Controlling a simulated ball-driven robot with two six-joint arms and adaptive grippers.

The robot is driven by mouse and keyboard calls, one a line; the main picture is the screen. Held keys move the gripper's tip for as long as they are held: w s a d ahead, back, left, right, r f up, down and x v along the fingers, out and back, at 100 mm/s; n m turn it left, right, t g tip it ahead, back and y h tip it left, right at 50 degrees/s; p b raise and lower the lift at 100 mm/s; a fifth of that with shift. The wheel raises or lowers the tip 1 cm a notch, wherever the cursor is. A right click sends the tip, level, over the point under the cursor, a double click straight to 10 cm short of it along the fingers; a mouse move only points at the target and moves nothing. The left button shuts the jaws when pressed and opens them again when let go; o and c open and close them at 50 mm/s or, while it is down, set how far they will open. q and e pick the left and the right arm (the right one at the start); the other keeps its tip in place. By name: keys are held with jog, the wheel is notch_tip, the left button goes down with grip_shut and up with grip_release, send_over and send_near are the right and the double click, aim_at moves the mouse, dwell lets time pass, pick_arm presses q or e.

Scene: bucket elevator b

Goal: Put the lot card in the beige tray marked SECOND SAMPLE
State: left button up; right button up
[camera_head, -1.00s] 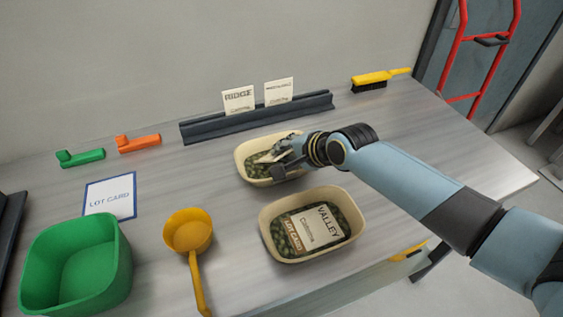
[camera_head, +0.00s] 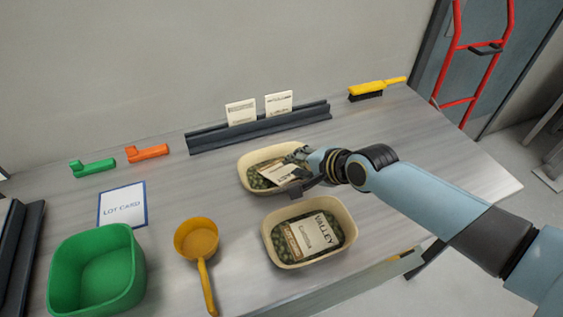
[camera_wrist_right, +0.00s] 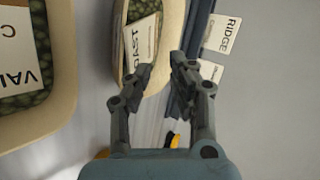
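A white card (camera_head: 280,174) lies in the back beige tray (camera_head: 252,157). In the right wrist view this card (camera_wrist_right: 143,42) reads something like COAST. My right gripper (camera_head: 297,172) is at the right side of that tray; in the wrist view its fingers (camera_wrist_right: 161,70) are apart with nothing between them. The front beige tray (camera_head: 318,259) holds a card marked VALLEY (camera_head: 316,233). Both trays contain green pellets. I cannot read a SECOND SAMPLE mark on either tray. A blue-bordered sheet marked LOT CARD (camera_head: 122,208) lies flat at left with no card on it. My left gripper is out of view.
A dark rack (camera_head: 260,128) at the back holds two upright cards, one marked RIDGE (camera_wrist_right: 222,34). A green bin (camera_head: 97,270) and yellow scoop (camera_head: 196,240) stand at front left. Green (camera_head: 92,168) and orange (camera_head: 147,153) tools and a yellow brush (camera_head: 376,88) lie further back.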

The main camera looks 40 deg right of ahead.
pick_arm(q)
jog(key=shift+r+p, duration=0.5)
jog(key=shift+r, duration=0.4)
pick_arm(e)
jog(key=shift+v, duration=0.95)
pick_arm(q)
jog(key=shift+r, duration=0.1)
pick_arm(e)
notch_tip(320, 180, up, 8)
jog(key=s, duration=0.2)
jog(key=shift+s+d+f, duration=0.1)
jog(key=shift+s+d, duration=0.05)
jog(key=shift+s, duration=0.05)
